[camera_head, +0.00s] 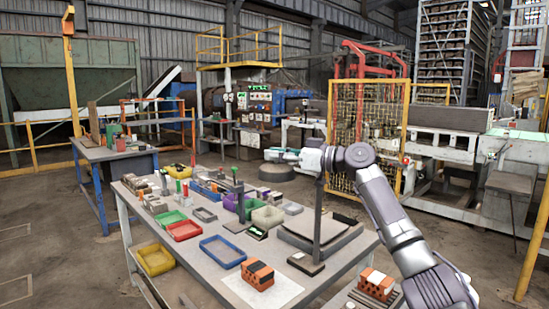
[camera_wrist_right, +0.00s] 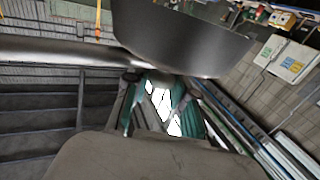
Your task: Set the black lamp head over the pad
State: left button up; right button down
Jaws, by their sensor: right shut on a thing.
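The black lamp's post (camera_head: 318,222) stands upright from a dark base plate (camera_head: 307,263) on the workbench. My right gripper (camera_head: 272,155), with teal fingertips, is at the height of the post's top, to its left. It is shut on the lamp. The dark lamp head (camera_wrist_right: 182,38) fills the top of the wrist view, beside the fingers (camera_wrist_right: 160,88); a dark round shape (camera_head: 277,173) below the gripper in the head view seems to be it. A pale flat pad (camera_head: 288,291) lies at the bench front, bearing an orange hollow brick (camera_head: 257,274). My left gripper is out of view.
Blue (camera_head: 222,251), red (camera_head: 184,230) and green (camera_head: 170,218) trays and small items crowd the bench's left and back. Another brick (camera_head: 376,284) sits at lower right. A yellow mesh guard (camera_head: 367,140) stands behind.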

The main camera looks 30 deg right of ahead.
jog(key=shift+f, duration=0.1)
jog(key=c, duration=1)
grip_release()
jog(key=shift+s, duration=0.1)
jog(key=v, duration=1.2)
jog(key=shift+d, duration=0.1)
